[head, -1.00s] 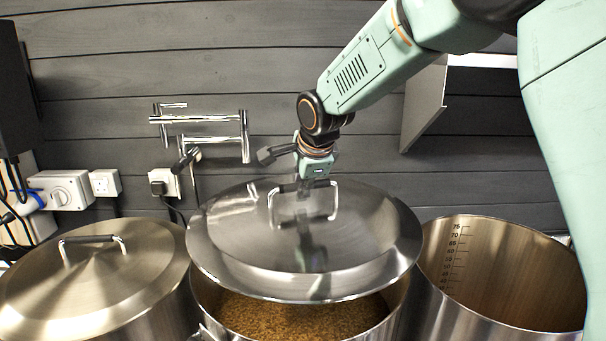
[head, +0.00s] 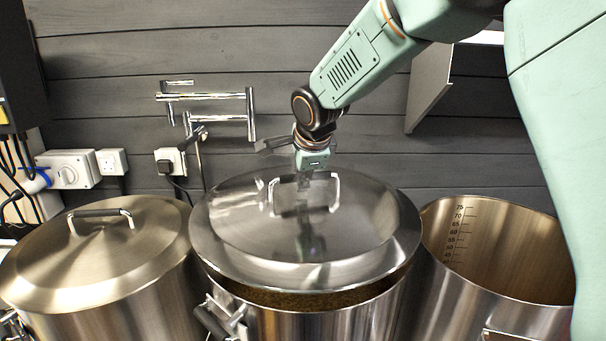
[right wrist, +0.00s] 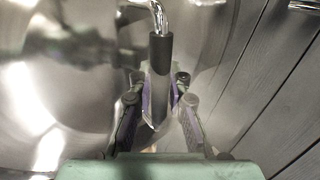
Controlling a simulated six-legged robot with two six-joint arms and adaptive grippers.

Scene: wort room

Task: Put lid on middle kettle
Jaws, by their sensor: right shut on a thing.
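The shiny steel lid (head: 235,235) is over the middle kettle (head: 330,323) in the head view. It is slightly tilted, with a dark gap under its front right rim where a little of the grainy brown content shows. My right gripper (head: 304,184) comes down from above and is shut on the lid's handle (head: 337,190). In the right wrist view the fingers (right wrist: 160,105) are on both sides of the black handle grip (right wrist: 160,55). Whether the lid's back edge touches the kettle is hidden. My left gripper is not in view.
The left kettle has its own lid (head: 95,255) on. The right kettle (head: 500,250) is open, with a volume scale inside. A chrome folding tap (head: 215,97), sockets (head: 111,161) and a grey panel (head: 428,85) are on the dark plank wall behind.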

